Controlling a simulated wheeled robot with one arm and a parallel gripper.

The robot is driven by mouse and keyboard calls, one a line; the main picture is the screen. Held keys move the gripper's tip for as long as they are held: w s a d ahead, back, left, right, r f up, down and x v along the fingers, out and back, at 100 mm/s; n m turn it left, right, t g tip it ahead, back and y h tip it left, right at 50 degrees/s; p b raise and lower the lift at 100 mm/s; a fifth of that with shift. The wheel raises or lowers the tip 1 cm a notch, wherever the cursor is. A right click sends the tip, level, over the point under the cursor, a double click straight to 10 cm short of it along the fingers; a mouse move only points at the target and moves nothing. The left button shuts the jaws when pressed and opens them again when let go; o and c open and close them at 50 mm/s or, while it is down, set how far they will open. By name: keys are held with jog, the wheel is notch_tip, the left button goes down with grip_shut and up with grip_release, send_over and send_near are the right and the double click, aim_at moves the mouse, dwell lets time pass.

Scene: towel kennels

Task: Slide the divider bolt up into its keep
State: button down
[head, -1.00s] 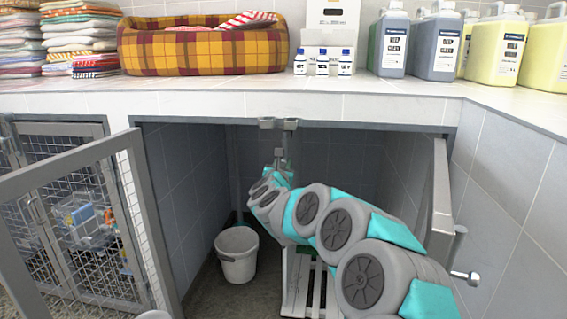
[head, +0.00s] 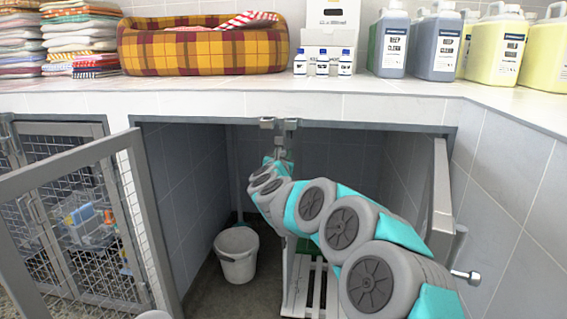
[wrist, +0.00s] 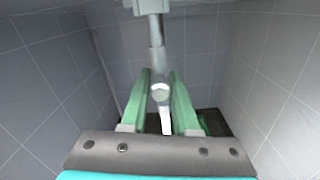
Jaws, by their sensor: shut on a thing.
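The divider bolt is a grey upright rod (wrist: 157,35) with a round pale knob (wrist: 160,93) in the wrist view. My gripper (wrist: 160,80) has its green fingers on either side of the knob, shut on it. The rod's top meets a light grey bracket (wrist: 147,6), which seems to be the keep. Whether the rod is inside it I cannot tell. In the head view, grey metal fittings (head: 290,124) hang under the counter edge, just above my gripper (head: 281,155). My arm hides most of the bolt there.
A mesh gate (head: 75,180) stands open at left and a grey door edge (head: 441,200) at right. A white bucket (head: 237,265) and a slatted white rack (head: 320,285) are on the floor. Tiled walls close in both sides. The counter (head: 250,103) is overhead.

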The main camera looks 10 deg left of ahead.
aim_at(283, 153)
jog(key=shift+r, duration=0.45)
jog(key=c, duration=0.7)
grip_release()
jog(key=shift+f, duration=0.1)
jog(key=shift+s, duration=0.15)
jog(key=shift+s+a+b, duration=0.2)
jog(key=shift+s+b, duration=0.55)
jog(key=shift+s, duration=3)
